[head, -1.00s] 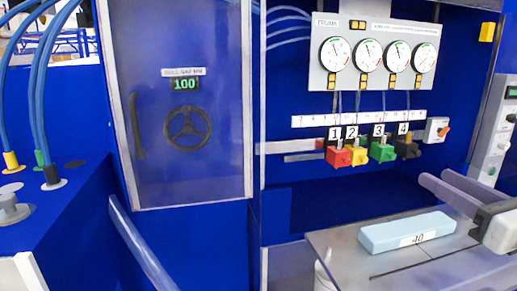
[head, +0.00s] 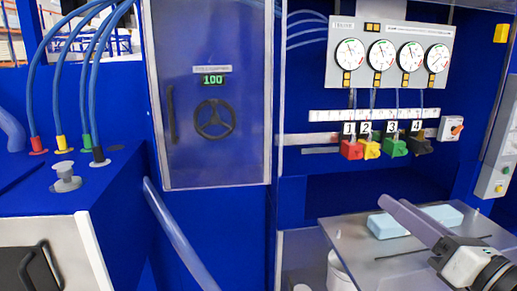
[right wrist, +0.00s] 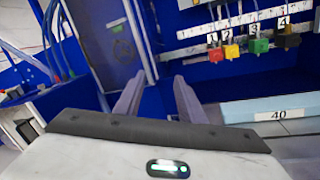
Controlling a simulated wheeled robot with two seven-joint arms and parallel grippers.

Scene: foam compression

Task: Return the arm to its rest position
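My right gripper (head: 388,203) reaches in from the lower right of the head view, above the grey plate and in front of the foam block. In the right wrist view its two fingers (right wrist: 158,84) stand apart with nothing between them, so it is open and empty. The light blue foam block (head: 447,213) lies on the plate, partly hidden by the gripper. In the right wrist view the block (right wrist: 232,112) lies to the right of the fingers and its label reads 40. My left gripper is not in view.
The grey plate (head: 345,232) has bare room left of the block. Behind it are coloured clamps (head: 352,150) numbered 1 to 4 under a gauge panel (head: 335,70). A cabinet door (head: 215,165) with a handwheel and a display reading 100 stands left. Hoses (head: 58,100) rise at far left.

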